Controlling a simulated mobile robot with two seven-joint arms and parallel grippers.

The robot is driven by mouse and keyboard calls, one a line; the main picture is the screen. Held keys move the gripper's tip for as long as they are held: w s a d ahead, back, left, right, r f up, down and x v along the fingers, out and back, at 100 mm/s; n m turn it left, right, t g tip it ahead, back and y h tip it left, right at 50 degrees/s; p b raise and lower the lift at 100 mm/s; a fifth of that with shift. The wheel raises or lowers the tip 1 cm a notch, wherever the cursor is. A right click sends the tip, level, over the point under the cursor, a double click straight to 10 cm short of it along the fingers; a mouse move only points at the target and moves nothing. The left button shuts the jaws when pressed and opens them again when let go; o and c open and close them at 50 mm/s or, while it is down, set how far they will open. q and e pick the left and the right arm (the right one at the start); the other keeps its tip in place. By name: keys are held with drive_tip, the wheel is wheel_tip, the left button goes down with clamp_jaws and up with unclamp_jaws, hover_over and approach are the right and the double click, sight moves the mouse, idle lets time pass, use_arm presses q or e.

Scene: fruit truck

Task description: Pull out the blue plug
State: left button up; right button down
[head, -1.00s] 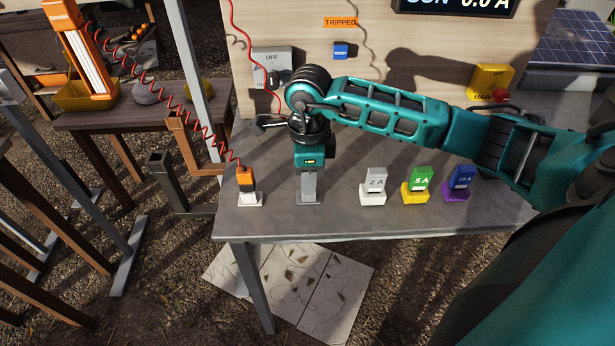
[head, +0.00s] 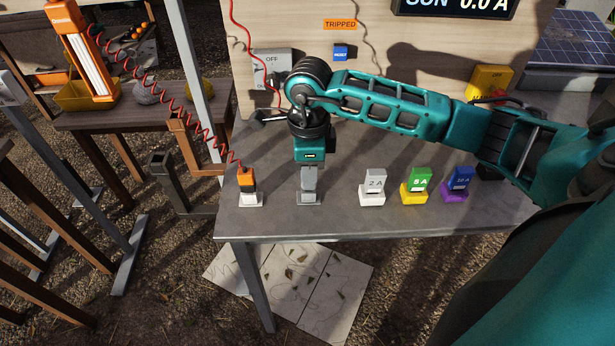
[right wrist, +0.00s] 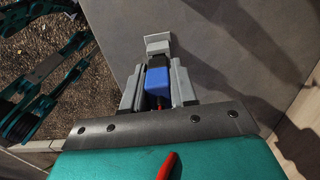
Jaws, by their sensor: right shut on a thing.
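The blue plug (right wrist: 157,82) shows in the right wrist view between the two grey fingers of my right gripper (right wrist: 158,84). The gripper is shut on it. A small light-grey socket base (right wrist: 157,44) sits on the table just beyond the plug; I cannot tell whether the plug is still seated in it. In the head view my right gripper (head: 309,178) points straight down over the same base (head: 309,200), and its fingers hide the plug. My left gripper is not in view.
An orange plug (head: 246,178) on a red coiled cord stands in a base to the left. White 2 A (head: 374,181), green 5 A (head: 417,180) and blue 10 A (head: 460,178) blocks stand to the right on the grey table (head: 290,226). A TRIPPED sign (head: 340,24) is on the board behind.

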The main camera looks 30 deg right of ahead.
drive_tip(key=shift+r+p, duration=0.45)
drive_tip(key=shift+r, duration=3.15)
